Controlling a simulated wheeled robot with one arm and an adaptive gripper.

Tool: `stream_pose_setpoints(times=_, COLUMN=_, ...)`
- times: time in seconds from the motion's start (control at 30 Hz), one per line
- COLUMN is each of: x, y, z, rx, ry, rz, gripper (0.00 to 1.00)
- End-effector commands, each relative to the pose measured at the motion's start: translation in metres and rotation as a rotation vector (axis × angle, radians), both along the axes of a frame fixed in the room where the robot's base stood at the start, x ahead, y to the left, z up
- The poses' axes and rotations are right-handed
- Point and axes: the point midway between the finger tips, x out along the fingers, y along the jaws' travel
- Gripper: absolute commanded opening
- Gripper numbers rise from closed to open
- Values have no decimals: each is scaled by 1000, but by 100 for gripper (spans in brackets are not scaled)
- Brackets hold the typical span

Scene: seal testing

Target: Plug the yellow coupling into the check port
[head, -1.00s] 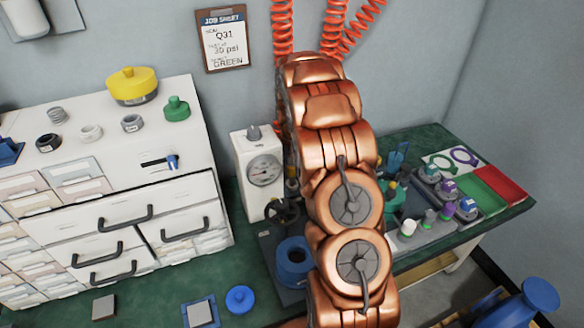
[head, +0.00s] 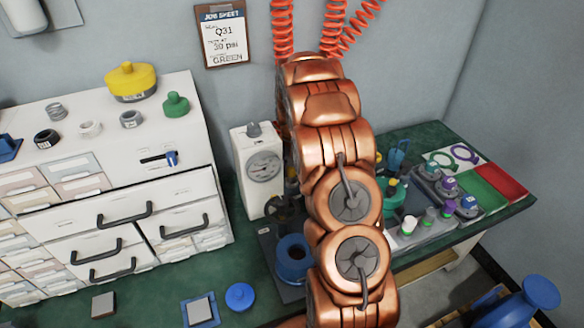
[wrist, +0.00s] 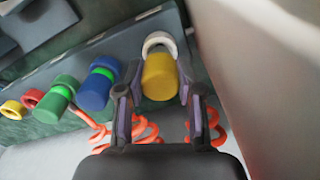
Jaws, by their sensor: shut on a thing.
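The yellow coupling (wrist: 159,78) is a short, thick cylinder between the two fingers of my gripper (wrist: 158,92) in the wrist view. The fingers are shut on its sides. A pale ring (wrist: 158,40) sits at its far end; I cannot tell whether they are joined or only lined up. In the head view, my copper arm hides the gripper and the coupling. A white gauge box (head: 262,168) stands just left of the arm. I cannot make out the check port for certain.
In the wrist view, blue (wrist: 97,86) and green (wrist: 56,98) couplings stand in a row to the left, with orange coiled hoses (wrist: 145,130) below. In the head view, a white drawer cabinet (head: 130,190) stands left. A tray of small parts (head: 440,205) lies right.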

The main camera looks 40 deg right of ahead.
Motion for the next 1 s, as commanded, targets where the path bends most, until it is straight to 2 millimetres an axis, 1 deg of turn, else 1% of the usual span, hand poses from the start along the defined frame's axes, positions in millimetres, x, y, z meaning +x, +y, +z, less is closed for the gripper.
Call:
stream_pose_setpoints(times=0.7, x=0, y=0, z=-12, rx=0, ry=0, rz=0, gripper=0)
stream_pose_setpoints(times=0.73, x=0, y=0, z=-12, rx=0, ry=0, rz=0, gripper=38)
stream_pose_setpoints(times=1.0, x=0, y=0, z=-11, rx=-1, ry=-1, rz=0, gripper=65)
